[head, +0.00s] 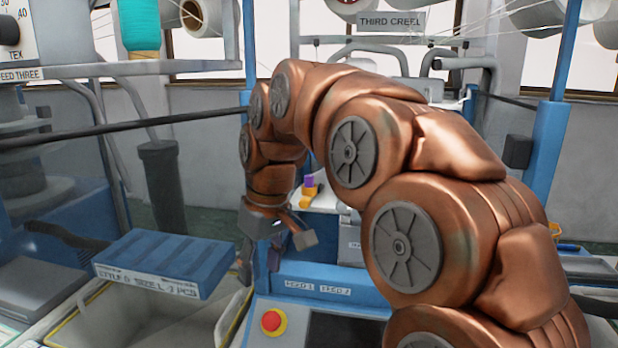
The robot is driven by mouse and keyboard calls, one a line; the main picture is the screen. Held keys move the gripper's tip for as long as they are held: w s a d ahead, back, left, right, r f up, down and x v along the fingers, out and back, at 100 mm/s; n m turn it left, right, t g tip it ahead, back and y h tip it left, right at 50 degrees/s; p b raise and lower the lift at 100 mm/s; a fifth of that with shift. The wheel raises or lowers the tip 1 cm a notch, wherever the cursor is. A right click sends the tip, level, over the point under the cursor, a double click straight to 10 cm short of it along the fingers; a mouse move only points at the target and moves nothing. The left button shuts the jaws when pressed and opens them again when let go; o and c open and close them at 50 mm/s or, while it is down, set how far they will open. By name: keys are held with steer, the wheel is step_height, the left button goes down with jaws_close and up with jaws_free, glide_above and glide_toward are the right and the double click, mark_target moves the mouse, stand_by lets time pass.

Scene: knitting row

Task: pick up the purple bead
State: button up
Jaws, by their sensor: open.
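A small purple object that looks like the purple bead (309,181) shows in the head view, just right of my arm's wrist. It sits at the top of a small yellow-orange item (308,196) on a pale surface. Whether it rests on that item or behind it is hard to tell. My gripper (275,255) hangs below the wrist, pointing down, with its fingers spread and nothing seen between them. It is lower in the picture and to the left of the purple object, clearly apart from it. My copper arm covers much of the area to the right.
A blue ribbed tray (165,263) with a label lies left of my gripper, above an open bin (150,315). A red button (272,321) is on the front panel below. A dark bar (120,128) crosses the left. Blue posts (552,125) and yarn cones stand behind.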

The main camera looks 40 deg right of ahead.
steer(key=w+d+r+t+p, duration=0.2)
steer(key=w+d+r, duration=0.5)
steer(key=d+r, duration=0.2)
steer(key=t+p, duration=0.1)
steer(key=p, duration=0.1)
glide_toward(310, 176)
steer(key=f, duration=0.1)
steer(key=shift+w+a+f+m+h+b, duration=0.2)
steer(key=shift+w+f+b, duration=0.2)
steer(key=shift+f, duration=0.35)
steer(key=shift+w+a+f+m+h+b, duration=0.1)
steer(key=shift+w+a+f+m+b, duration=0.25)
steer(key=shift+f, duration=0.35)
steer(key=shift+d+p+x, duration=0.2)
steer(key=shift+p+x, duration=0.75)
steer(key=shift+x, duration=1.55)
steer(key=c, duration=0.8)
